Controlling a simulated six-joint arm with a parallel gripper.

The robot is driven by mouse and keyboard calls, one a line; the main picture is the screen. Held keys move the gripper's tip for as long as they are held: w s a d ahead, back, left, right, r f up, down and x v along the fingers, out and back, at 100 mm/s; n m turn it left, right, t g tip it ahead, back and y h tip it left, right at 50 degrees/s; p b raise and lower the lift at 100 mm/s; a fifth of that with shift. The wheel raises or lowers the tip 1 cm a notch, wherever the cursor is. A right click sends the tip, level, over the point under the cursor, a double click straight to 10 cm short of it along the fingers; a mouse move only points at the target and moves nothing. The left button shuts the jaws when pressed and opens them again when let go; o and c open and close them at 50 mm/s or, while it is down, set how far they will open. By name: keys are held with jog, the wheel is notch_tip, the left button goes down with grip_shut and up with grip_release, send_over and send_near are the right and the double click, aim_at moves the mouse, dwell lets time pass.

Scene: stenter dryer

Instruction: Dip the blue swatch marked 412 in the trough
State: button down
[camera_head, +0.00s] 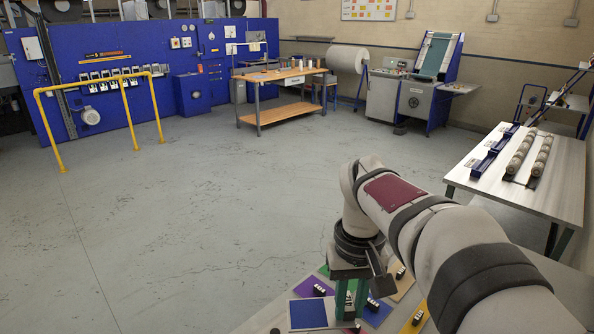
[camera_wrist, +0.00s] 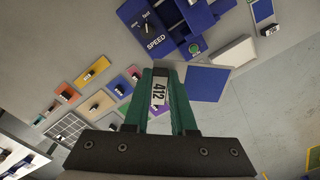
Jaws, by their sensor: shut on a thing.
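My gripper (camera_wrist: 160,78) has two green fingers, closed on a small block that carries the label 412 (camera_wrist: 159,91). I cannot pick out the trough for certain.
A blue control box marked SPEED (camera_wrist: 160,35) and a pale block (camera_wrist: 232,52) stand near. A table with rollers (camera_head: 555,176) is at the right. The floor is open.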

aim_at(290, 314)
jog(key=w+a+f+n, duration=0.1)
jog(key=a+f, duration=0.1)
jog(key=a, duration=0.1)
jog(key=w+a+f+n, duration=0.1)
jog(key=a+f, duration=0.2)
jog(key=w+a+f+n, duration=0.2)
jog(key=a+f, duration=0.1)
jog(key=shift+a, duration=0.4)
jog(key=a+f+n, duration=0.4)
jog(key=a+f, duration=0.5)
jog(key=a, duration=0.2)
jog(key=shift+f, duration=0.1)
jog(key=shift+d+f, duration=0.1)
jog(key=shift+f, duration=4.15)
jog(key=shift+d, duration=0.1)
